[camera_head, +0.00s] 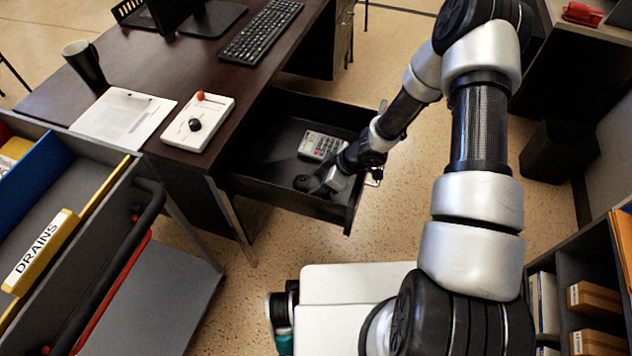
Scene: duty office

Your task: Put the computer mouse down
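A small dark rounded object, which looks like the computer mouse (302,183), is inside the open desk drawer (262,187), near its front. My gripper (318,184) reaches down into the drawer from the right, its fingertips at the mouse. The fingers are small and dark here, so I cannot tell whether they are closed on the mouse or apart from it. I also cannot tell whether the mouse touches the drawer floor. A grey calculator (320,146) lies in the drawer just behind my gripper.
A trolley (150,290) stands at left, a shelf (575,262) at right. The drawer's left part is bare.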

